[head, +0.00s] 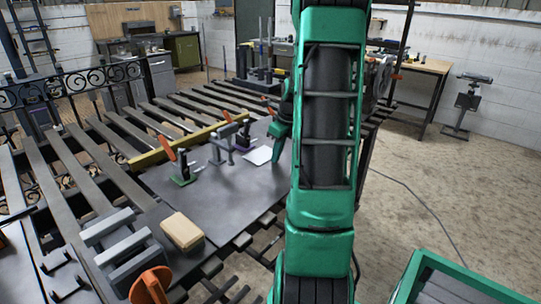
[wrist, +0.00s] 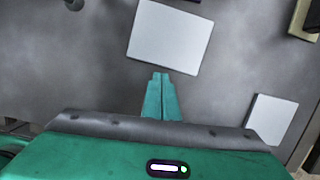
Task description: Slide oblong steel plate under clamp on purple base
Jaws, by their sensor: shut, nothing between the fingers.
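A pale steel plate (head: 257,155) lies flat on the grey table near the clamp with the purple base (head: 243,143). In the wrist view a plate (wrist: 170,38) lies just beyond my fingertips. A second pale plate (wrist: 272,118) lies at the lower right there. I cannot tell for sure which is the oblong one. A dark purplish edge (wrist: 199,2), perhaps the base, shows at the top, beyond the first plate. My gripper (wrist: 160,76) is shut and empty, its tips near that plate's close edge; I cannot tell whether they touch. In the head view my gripper (head: 276,158) points down beside the plate.
Another clamp with a green base (head: 184,180) and orange handle stands left of a grey stand (head: 220,150). A yellow bar (head: 170,150) runs along the back. A tan block (head: 182,231) sits at the front left. The table's middle (head: 215,205) is clear.

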